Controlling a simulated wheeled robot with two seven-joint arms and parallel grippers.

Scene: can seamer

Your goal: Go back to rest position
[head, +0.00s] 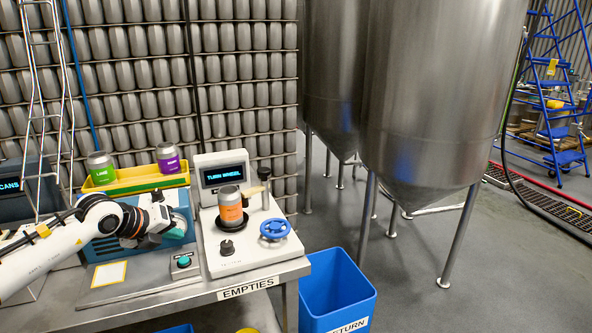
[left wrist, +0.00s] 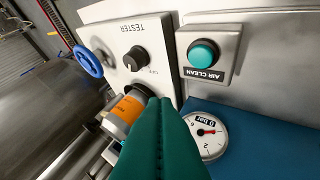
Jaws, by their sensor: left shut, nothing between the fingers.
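My left gripper (head: 174,234) is shut and empty, in front of the blue machine (head: 105,247) on the bench. Its teal fingers (left wrist: 160,140) lie together in the left wrist view. To its right is the white tester (head: 240,250) with a screen reading "TURN WHEEL". An orange-labelled can (head: 230,207) stands upright on the tester's black round seat, apart from the gripper. The can also shows in the left wrist view (left wrist: 125,110), partly hidden by the fingers. My right gripper is not in view.
The tester carries a blue handwheel (head: 275,229) and a black knob (head: 227,247). A green-button box (head: 184,263) sits near my gripper. A yellow tray (head: 133,181) holds a green-labelled can (head: 101,168) and a purple-labelled can (head: 168,158). A blue bin (head: 337,294) stands right of the bench.

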